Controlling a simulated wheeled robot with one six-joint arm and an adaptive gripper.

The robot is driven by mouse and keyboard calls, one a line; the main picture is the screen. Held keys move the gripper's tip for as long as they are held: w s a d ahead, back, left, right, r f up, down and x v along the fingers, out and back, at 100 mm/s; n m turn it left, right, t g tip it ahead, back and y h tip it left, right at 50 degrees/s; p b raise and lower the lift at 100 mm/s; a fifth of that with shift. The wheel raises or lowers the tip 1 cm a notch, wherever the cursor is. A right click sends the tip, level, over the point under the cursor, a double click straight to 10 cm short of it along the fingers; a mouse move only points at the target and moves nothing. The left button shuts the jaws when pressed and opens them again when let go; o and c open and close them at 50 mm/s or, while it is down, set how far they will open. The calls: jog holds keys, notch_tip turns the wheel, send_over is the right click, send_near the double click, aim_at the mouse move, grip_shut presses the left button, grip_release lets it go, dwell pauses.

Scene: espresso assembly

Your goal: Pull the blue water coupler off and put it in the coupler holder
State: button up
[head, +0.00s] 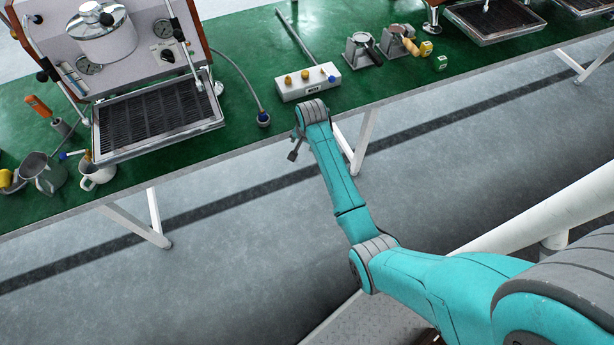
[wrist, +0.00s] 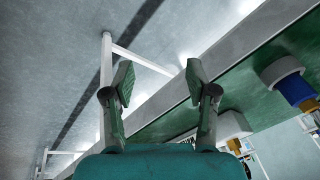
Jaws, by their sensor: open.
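A blue coupler (head: 263,118) is at the end of a grey hose (head: 240,75) near the green counter's front edge. A blue cylinder with a pale grey collar, apparently this coupler (wrist: 297,90), shows at the right of the wrist view. A white block (head: 308,84) with several yellow-orange knobs and one blue piece (head: 331,78) stands to its right; I cannot tell whether it is the coupler holder. My gripper (head: 293,156) is in front of the counter edge, apart from the coupler. In the wrist view its fingers (wrist: 158,82) are spread and empty.
An espresso machine (head: 105,45) with a drip tray (head: 155,120) stands at left, with metal jugs (head: 44,174) beside it. Small metal stands (head: 362,50) are right of the white block. White table legs (head: 157,215) stand below the counter edge.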

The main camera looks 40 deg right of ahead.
jog(key=s+a+f+n+t, duration=0.2)
jog(key=s+a+f, duration=0.3)
jog(key=s, duration=0.3)
jog(key=shift+s+a+f, duration=0.15)
jog(key=shift+a, duration=0.2)
jog(key=s+a+r+n+t, duration=0.25)
jog(key=s+a, duration=0.25)
jog(key=s, duration=0.6)
jog(key=s+a+r+n+t, duration=0.1)
jog(key=s+a+n+t, duration=0.3)
jog(key=s, duration=0.6)
jog(key=s+a+r+n+t, duration=0.1)
jog(key=s+a+r+n, duration=0.1)
jog(key=s+r, duration=0.6)
jog(key=s+a+r+n+t+y, duration=0.1)
jog(key=s+a+r+n+t, duration=0.1)
jog(key=s+r, duration=0.6)
notch_tip(320, 180, up, 8)
jog(key=shift+s+a+f, duration=0.25)
jog(key=shift+s, duration=0.05)
